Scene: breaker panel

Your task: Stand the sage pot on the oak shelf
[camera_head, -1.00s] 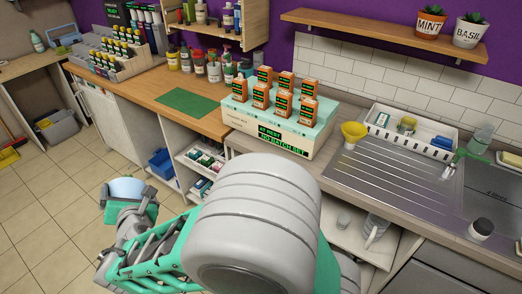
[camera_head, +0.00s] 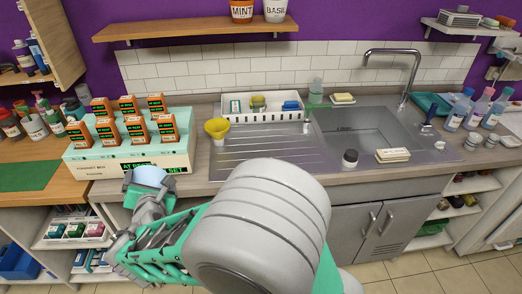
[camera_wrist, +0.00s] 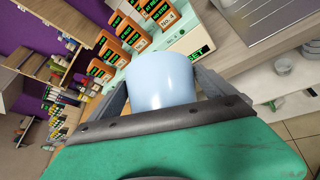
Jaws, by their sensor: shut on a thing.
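A pale bluish-white pot (camera_wrist: 163,82) is between the two dark fingers of my gripper (camera_wrist: 162,92) in the wrist view. In the head view the pot (camera_head: 149,177) is at lower left, in my gripper (camera_head: 148,184), in front of the counter edge and below the shelf. No label or plant shows on it, so I cannot read whether it is the sage one. The oak shelf (camera_head: 160,29) runs along the purple wall at the top. A MINT pot (camera_head: 242,11) and a BASIL pot (camera_head: 275,11) stand towards its right end.
The shelf is bare left of the MINT pot. A wall cabinet (camera_head: 60,45) stands left of the shelf.

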